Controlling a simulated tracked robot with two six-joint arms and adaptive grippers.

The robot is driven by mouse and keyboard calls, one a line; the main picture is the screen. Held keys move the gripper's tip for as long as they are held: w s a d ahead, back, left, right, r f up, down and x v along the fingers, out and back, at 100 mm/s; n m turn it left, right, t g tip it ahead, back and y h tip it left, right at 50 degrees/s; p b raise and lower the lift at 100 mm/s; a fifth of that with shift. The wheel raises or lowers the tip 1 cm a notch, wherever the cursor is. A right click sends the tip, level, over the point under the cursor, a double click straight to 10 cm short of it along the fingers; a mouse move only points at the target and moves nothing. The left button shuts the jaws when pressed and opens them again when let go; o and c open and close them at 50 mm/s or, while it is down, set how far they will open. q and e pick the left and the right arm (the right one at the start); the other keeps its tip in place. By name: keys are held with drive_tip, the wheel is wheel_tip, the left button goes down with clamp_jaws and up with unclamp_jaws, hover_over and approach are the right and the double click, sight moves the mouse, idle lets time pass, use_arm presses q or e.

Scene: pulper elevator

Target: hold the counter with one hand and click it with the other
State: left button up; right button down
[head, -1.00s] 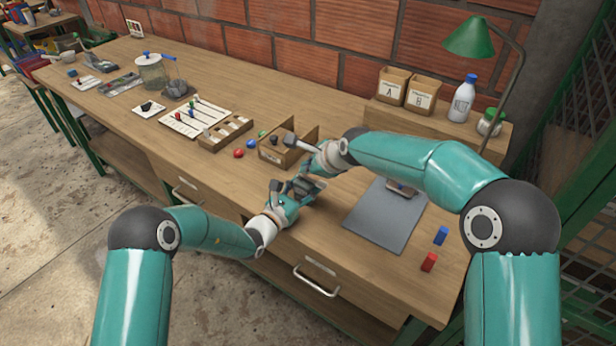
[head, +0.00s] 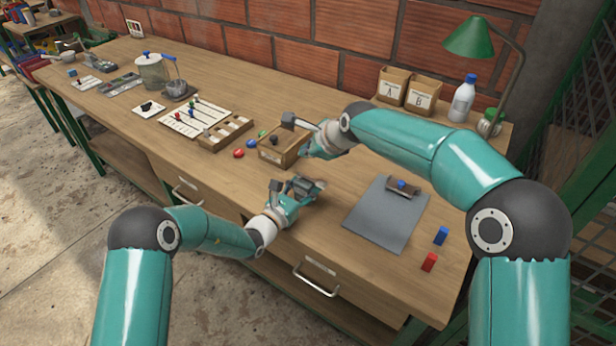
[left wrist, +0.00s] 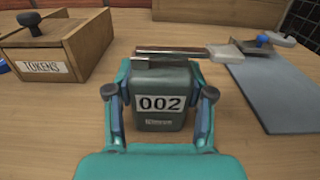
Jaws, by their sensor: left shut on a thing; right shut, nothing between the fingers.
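My left gripper (head: 298,190) is shut on the counter (left wrist: 160,105), a dark grey-green box with its label reading 002. The counter sits between both fingers in the left wrist view and faces the camera. A metal bar (left wrist: 172,50) runs across its top toward a pale grey pad at the right. In the head view the counter is small and partly hidden by the fingers, over the front of the bench. My right gripper (head: 312,150) is shut and empty, behind and above the counter and apart from it, close to the tokens box.
The wooden tokens box (head: 279,154) with a dark knob stands behind the counter. A sorting tray (head: 225,134) is at left. Bench between counter and clipboard is clear.

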idle(0.4)
use_arm(q)
drive_tip(key=o, duration=1.3)
